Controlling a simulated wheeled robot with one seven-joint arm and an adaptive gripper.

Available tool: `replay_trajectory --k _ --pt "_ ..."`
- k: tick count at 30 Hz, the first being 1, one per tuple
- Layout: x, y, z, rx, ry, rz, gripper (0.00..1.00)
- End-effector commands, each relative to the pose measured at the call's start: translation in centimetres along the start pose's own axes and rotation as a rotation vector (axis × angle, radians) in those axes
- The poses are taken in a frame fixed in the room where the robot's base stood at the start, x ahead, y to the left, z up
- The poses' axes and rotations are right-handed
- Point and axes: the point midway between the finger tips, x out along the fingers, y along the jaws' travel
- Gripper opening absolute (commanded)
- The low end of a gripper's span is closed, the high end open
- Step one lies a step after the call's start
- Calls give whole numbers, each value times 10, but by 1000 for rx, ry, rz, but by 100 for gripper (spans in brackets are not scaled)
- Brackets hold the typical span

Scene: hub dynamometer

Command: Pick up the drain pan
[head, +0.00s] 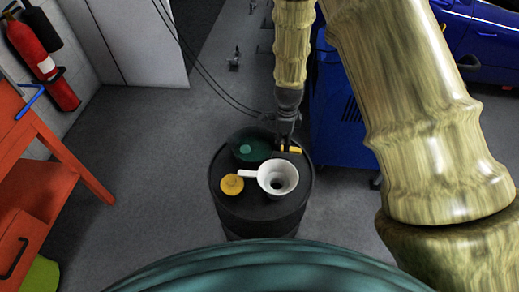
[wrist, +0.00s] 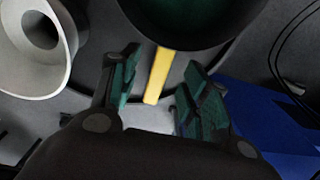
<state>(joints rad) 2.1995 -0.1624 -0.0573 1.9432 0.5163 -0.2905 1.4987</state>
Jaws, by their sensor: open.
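The drain pan (head: 248,147) is a dark green round pan on top of a black drum (head: 262,215). In the wrist view the pan (wrist: 190,15) is at the top, cut off by the frame edge. Its yellow handle (wrist: 158,75) points down between my fingers. My gripper (wrist: 160,78) is open, one finger on each side of the handle, with gaps showing on both sides. In the head view my gripper (head: 287,138) is over the drum's back right, hiding part of the pan's right side. I cannot tell its exact height above the handle.
A white funnel (head: 285,174) and a yellow round object (head: 232,184) sit in front of the pan on the drum. A blue cabinet (head: 342,125) stands close on the right. An orange bench (head: 30,150) is at left. Grey floor is clear left of the drum.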

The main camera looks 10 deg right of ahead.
Motion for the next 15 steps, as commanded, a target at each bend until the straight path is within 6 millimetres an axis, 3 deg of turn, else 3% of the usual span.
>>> replay_trajectory --k 7,15 --pt "13 -1 -1 0 0 1 46" --pt "44 -3 -1 0 0 1 46"
